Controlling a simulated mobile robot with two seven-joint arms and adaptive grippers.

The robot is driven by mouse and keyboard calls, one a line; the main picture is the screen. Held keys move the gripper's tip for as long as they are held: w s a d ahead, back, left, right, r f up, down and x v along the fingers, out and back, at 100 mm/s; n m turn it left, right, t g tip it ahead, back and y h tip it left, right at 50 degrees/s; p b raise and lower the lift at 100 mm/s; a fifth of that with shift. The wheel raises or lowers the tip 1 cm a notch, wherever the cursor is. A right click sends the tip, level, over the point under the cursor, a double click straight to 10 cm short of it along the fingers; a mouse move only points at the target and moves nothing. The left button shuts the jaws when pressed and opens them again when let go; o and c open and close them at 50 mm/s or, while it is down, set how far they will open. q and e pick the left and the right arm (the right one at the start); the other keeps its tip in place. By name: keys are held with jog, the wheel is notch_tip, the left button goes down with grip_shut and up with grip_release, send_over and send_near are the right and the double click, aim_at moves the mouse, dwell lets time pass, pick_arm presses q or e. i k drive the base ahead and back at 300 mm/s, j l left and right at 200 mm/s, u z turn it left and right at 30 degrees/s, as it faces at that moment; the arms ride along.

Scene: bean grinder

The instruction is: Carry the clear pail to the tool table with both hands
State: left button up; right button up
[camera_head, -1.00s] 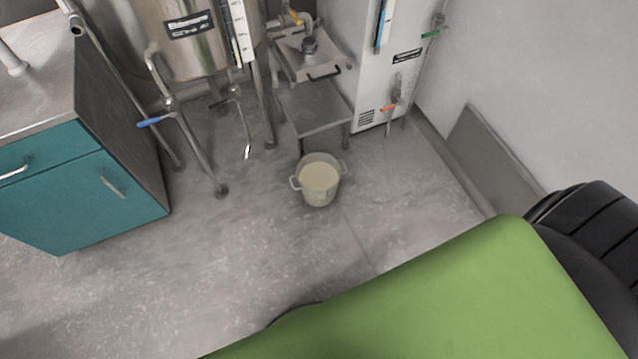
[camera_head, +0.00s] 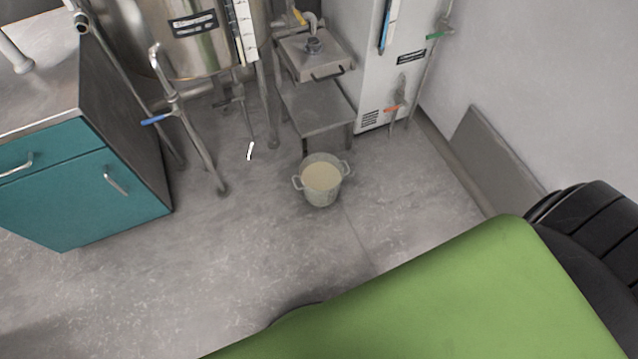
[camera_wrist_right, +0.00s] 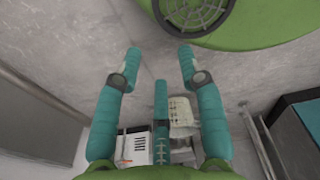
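The clear pail (camera_head: 322,190) stands upright on the floor in the middle of the head view. It has a handle on each side and pale beige contents. In the right wrist view the pail (camera_wrist_right: 184,112) shows beyond the fingers, partly hidden by them. My right gripper (camera_wrist_right: 160,62) has its teal fingers spread apart with nothing between the tips; it is apart from the pail. My left gripper is in neither view. I cannot identify the tool table in these frames.
A low metal stand (camera_head: 318,107) is just behind the pail. A steel tank (camera_head: 190,45) on legs with pipes stands behind left, a white cabinet (camera_head: 385,90) behind right. A teal cabinet (camera_head: 85,190) is at left. The floor (camera_head: 230,260) before the pail is clear.

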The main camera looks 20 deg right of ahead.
aim_at(21, 98)
jog(key=l+u, duration=0.7)
jog(key=l, duration=0.25)
jog(key=l+u, duration=0.35)
jog(key=l, duration=0.15)
